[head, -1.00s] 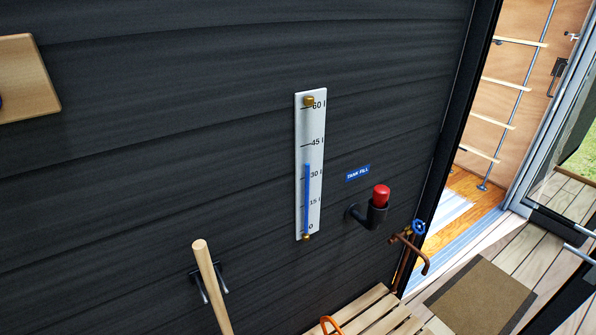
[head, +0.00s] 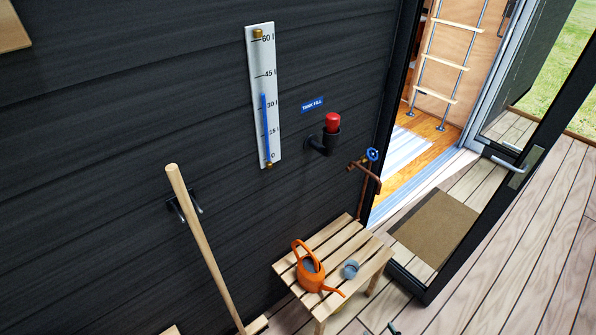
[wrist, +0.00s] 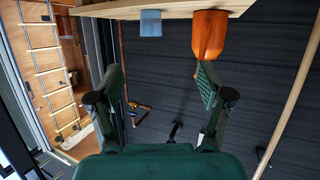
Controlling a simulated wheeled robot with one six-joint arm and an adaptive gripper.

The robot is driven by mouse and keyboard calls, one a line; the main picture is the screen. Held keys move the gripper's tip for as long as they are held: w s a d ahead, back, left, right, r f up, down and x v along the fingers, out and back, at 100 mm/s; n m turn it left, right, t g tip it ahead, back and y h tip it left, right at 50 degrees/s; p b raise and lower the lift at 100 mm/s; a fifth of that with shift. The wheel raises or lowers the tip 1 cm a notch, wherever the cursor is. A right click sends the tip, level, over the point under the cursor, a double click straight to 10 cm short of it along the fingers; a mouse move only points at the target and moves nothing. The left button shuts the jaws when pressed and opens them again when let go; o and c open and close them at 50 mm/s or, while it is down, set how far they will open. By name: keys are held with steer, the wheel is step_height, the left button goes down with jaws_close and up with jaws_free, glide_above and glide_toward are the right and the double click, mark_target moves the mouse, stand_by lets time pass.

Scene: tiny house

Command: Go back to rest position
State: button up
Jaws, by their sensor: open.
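My gripper (wrist: 162,78) shows in the wrist view with its two green fingers apart and nothing between them. The wrist view is upside down, with the slatted bench (wrist: 110,10) along its top edge. An orange watering can (head: 309,270) stands on the bench (head: 340,237) in the head view, and a small grey-blue cup-like item (head: 351,269) is beside it. Both also show in the wrist view, the can (wrist: 208,35) and the grey-blue item (wrist: 150,24), beyond my fingertips and apart from them.
A gauge (head: 262,95), a red-capped tank fill pipe (head: 332,124) and a copper tap (head: 366,170) are on the dark wall. A wooden handle (head: 205,245) leans at the left. The open glass door (head: 500,180) stands right of the doormat (head: 434,228). Decking (head: 520,240) at right is clear.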

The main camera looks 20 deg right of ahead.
steer(key=s+a+r+t+h, duration=0.1)
steer(key=s+a+r, duration=0.3)
steer(key=a+r, duration=0.25)
steer(key=s+a+r+t, duration=0.1)
steer(key=s+a+r, duration=0.2)
steer(key=a+r, duration=0.35)
steer(key=s+a+r, duration=0.1)
steer(key=s+r, duration=0.3)
steer(key=r, duration=0.4)
steer(key=s+a+r+y, duration=0.1)
steer(key=s+a+r, duration=0.1)
steer(key=s+r, duration=0.3)
steer(key=s+a+r+g, duration=0.1)
steer(key=s+r, duration=0.4)
steer(key=r, duration=0.6)
steer(key=shift+a+y, duration=0.4)
steer(key=shift+a, duration=0.25)
